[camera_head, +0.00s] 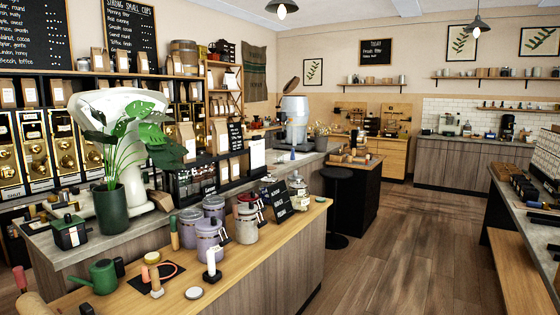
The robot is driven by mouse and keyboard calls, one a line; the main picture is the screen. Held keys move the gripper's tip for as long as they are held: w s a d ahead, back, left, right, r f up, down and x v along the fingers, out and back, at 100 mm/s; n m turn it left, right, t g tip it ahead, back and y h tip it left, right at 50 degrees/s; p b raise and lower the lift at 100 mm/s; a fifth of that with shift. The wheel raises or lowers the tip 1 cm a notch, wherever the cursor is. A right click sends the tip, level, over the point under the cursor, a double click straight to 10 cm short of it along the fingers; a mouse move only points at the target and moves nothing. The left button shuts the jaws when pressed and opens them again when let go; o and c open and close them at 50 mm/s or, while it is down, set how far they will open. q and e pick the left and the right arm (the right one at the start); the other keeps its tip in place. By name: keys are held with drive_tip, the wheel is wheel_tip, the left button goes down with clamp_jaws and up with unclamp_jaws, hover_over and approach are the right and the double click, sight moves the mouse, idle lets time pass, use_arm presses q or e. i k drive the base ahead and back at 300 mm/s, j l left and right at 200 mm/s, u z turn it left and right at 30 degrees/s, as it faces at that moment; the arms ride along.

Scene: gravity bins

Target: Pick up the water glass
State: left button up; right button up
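I cannot make out a water glass for sure in the head view; at this size small glassware is hard to tell. A clear glass jar (298,192) with a lid stands on the near wooden counter, behind small dark signs. Neither of my grippers is in view.
The wooden counter (290,243) holds lilac canisters (209,240), a green watering can (103,277) and a white candle-like item (211,263). A potted plant (111,208) stands behind. A black stool (337,190) is by the counter's far end. The wooden floor (400,255) is open between the counters.

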sight(280, 156)
drive_tip(key=i+l+z, duration=0.35)
drive_tip(key=i, duration=0.5)
drive_tip(key=i+z, duration=0.3)
drive_tip(key=i, duration=0.55)
drive_tip(key=i+j+z, duration=0.1)
drive_tip(key=i+z, duration=0.15)
drive_tip(key=i, duration=1.75)
drive_tip(key=i+u, duration=0.2)
drive_tip(key=i, duration=0.8)
drive_tip(key=i+u, duration=0.25)
drive_tip(key=i, duration=0.75)
